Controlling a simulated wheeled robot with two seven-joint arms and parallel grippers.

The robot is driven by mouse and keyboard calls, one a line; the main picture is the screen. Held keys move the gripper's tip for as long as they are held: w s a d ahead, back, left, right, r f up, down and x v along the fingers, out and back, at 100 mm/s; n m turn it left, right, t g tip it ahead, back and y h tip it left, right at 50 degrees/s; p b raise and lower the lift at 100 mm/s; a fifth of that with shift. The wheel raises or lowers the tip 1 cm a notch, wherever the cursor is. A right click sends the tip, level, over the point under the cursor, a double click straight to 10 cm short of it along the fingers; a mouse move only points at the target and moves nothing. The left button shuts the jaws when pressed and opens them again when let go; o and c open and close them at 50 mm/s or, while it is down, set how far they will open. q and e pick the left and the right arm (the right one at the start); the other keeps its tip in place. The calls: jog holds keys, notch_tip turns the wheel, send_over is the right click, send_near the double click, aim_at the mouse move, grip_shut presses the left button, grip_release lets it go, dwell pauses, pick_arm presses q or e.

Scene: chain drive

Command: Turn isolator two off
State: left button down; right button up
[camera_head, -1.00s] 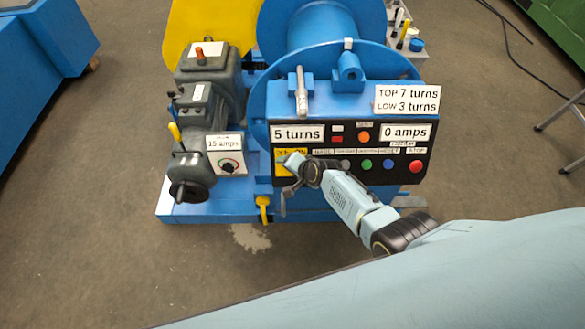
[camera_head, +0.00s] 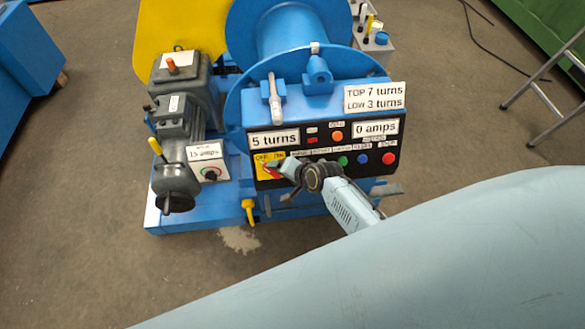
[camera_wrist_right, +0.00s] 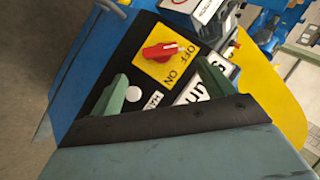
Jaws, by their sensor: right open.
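A red rotary knob (camera_wrist_right: 160,51) sits on a yellow plate (camera_wrist_right: 183,66) marked OFF and ON, on the black control panel. In the head view the red knob (camera_head: 271,169) and yellow plate (camera_head: 261,172) are at the panel's lower left. No isolator number is legible. My right gripper (camera_wrist_right: 163,85) is open, its two green fingers apart with the knob beyond and between them; nothing is held. In the head view my right gripper (camera_head: 285,172) is at the plate's right side and covers part of it. Contact with the knob cannot be told. My left gripper is not in view.
The panel has green, blue and red buttons (camera_head: 389,158) right of my gripper. A motor with a yellow lever (camera_head: 155,147) stands left, beside a 15 amps box (camera_head: 207,153).

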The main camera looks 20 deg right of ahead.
jog(key=shift+p+v, duration=0.45)
jog(key=shift+v, duration=1.5)
